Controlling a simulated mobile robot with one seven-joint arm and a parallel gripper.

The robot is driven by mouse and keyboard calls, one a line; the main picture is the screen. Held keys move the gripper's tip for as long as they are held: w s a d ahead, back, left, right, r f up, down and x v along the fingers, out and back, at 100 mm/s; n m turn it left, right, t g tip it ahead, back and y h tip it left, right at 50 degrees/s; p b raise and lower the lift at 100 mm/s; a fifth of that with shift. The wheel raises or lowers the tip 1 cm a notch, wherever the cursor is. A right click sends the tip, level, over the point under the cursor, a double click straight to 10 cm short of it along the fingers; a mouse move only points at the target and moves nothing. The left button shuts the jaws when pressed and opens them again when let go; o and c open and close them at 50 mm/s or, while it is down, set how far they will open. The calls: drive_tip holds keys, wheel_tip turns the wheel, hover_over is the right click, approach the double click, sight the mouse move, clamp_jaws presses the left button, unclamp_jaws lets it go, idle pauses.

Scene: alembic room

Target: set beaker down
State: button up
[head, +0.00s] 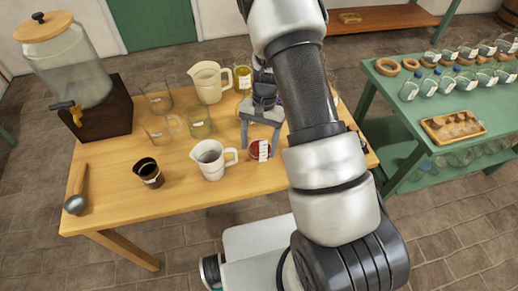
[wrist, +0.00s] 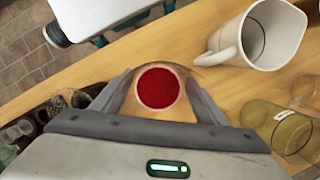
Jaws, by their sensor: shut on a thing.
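A glass beaker with red contents (wrist: 158,88) stands between the fingers of my gripper (wrist: 159,76), which is shut on it. In the head view the beaker (head: 260,150) shows as a small red-filled vessel with a white label, below my gripper (head: 261,122), over the front part of the wooden table (head: 225,192). It looks about upright. I cannot tell whether its base touches the table. My arm covers the table just right of it.
A white jug (head: 211,160) stands close to the left of the beaker; a cream jug (head: 208,82) and glass beakers (head: 198,122) stand behind. The table's front edge is near.

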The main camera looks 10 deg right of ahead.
wheel_tip(320, 180, up, 13)
drive_tip(key=n+h, duration=0.1)
drive_tip(key=n, duration=0.5)
drive_tip(key=shift+s+d+n+g+h, duration=0.15)
drive_tip(key=shift+s+n+g+h, duration=0.15)
drive_tip(key=shift+s+n+h, duration=0.15)
